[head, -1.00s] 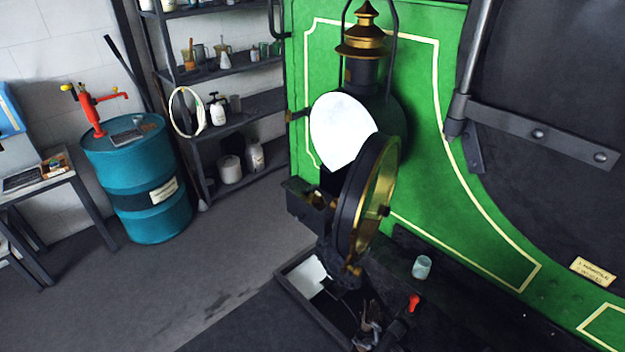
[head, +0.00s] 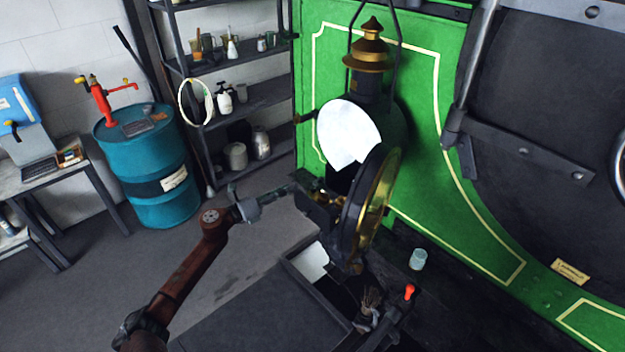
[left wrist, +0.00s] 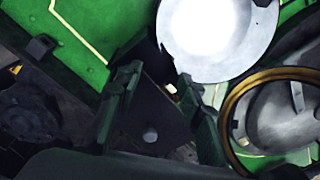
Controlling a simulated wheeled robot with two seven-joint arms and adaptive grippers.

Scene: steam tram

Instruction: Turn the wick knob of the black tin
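The black tin (head: 318,212) sits low on the big lamp, left of its open brass-rimmed glass door (head: 378,205). My left gripper (head: 296,189) is at the tin's left side in the head view, partly covering it. In the left wrist view my left gripper (left wrist: 160,108) has its two fingers well apart, with nothing gripped. A dark surface, seemingly the tin (left wrist: 155,108), shows between and beyond them, with a small round grey knob-like piece (left wrist: 150,134) on it. I cannot tell whether the fingers touch anything. My right gripper is in neither view.
The lamp has a white reflector (head: 346,130) and stands against a green panel (head: 420,150). Below are an open dark box (head: 300,268), a brush (head: 370,303), and a glass jar (head: 418,259). A blue drum (head: 150,205) and shelves (head: 262,100) stand at the left.

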